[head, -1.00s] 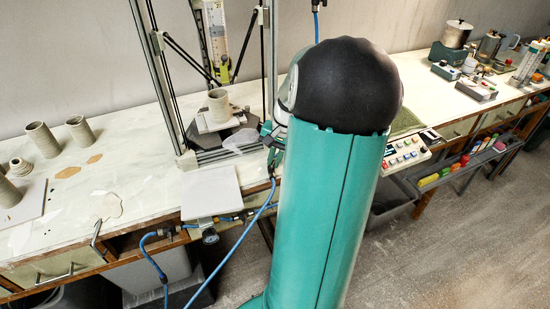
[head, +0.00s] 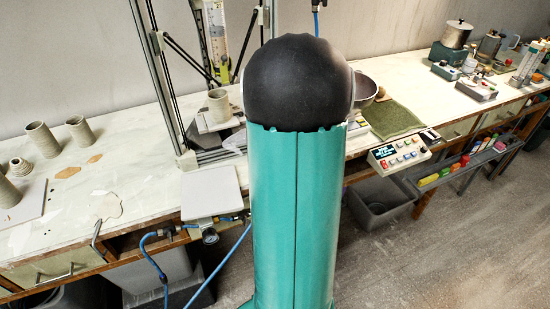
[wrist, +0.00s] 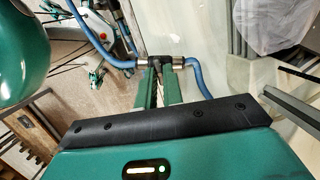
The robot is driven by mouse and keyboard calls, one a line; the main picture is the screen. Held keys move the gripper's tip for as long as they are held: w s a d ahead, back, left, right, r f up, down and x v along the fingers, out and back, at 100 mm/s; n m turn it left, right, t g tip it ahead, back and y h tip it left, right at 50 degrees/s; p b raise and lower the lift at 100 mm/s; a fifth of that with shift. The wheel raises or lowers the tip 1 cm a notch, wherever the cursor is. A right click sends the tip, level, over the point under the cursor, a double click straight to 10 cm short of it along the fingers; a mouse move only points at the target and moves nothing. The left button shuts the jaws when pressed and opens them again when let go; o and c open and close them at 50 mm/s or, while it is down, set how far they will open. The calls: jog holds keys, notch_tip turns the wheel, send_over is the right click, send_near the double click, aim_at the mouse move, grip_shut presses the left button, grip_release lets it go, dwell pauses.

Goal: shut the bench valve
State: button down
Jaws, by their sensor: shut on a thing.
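The bench valve (wrist: 159,61) shows in the wrist view as a small black fitting with metal collars and a blue hose on each side. My gripper (wrist: 161,77) is shut on the valve's black part, its two green fingers reaching up to it. The fingers cover part of it, and I cannot tell how far its handle is turned. In the head view my arm hides both the gripper and the valve. The blue hose (head: 217,267) runs up behind my arm there.
A pressure gauge (head: 210,237) hangs at the bench's front edge, below a pale square plate (head: 209,192). A frame with a clay cylinder (head: 219,105) stands behind. A button box (head: 398,152) sits right of my arm. Clay pots (head: 41,139) stand at left.

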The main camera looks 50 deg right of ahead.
jog(key=shift+m, duration=1.2)
jog(key=c, duration=1.5)
grip_release()
jog(key=shift+c, duration=0.2)
jog(key=v, duration=1.4)
jog(key=shift+f, duration=0.1)
